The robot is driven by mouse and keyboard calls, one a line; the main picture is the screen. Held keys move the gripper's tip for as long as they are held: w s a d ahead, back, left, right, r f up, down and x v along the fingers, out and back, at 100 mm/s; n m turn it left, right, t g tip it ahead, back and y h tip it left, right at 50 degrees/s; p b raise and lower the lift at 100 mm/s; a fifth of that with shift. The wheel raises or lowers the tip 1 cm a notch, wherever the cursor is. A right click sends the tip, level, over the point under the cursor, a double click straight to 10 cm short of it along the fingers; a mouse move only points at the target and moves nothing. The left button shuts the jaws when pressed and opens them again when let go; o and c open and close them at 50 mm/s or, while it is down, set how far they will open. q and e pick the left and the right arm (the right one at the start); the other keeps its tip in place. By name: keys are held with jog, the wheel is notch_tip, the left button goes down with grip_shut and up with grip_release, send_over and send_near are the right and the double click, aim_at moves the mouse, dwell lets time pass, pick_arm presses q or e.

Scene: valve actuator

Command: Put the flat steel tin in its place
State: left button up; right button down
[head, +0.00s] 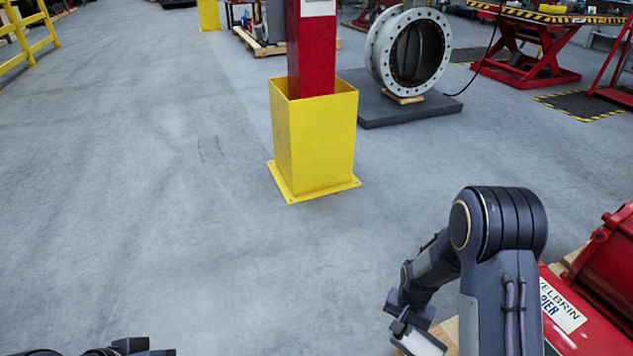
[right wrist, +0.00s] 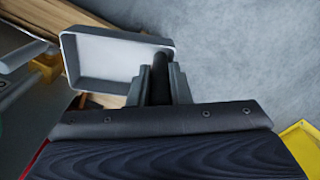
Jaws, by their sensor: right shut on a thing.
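The flat steel tin (right wrist: 108,60) is a shallow, open rectangular tray with a pale grey inside and a darker rim. My right gripper (right wrist: 160,78) is shut on one end of it in the right wrist view, and the tin sticks out to the left of the fingers. In the head view my right gripper (head: 398,326) hangs at the lower right, and part of the tin (head: 424,344) shows just below it as a light patch. Only dark parts of my left arm show at the bottom left edge; its gripper is out of the frame.
A red machine housing (head: 606,265) with a white label stands at the right, beside wooden boards (head: 446,334). A yellow post guard (head: 317,145) around a red column stands ahead. A flanged valve ring (head: 408,50) rests on a dark platform behind. The grey floor at left is clear.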

notch_tip(320, 180, up, 39)
jog(key=a+n+p, duration=0.1)
jog(key=n+p, duration=0.5)
jog(key=p, duration=2.4)
jog(key=shift+s+a, duration=0.3)
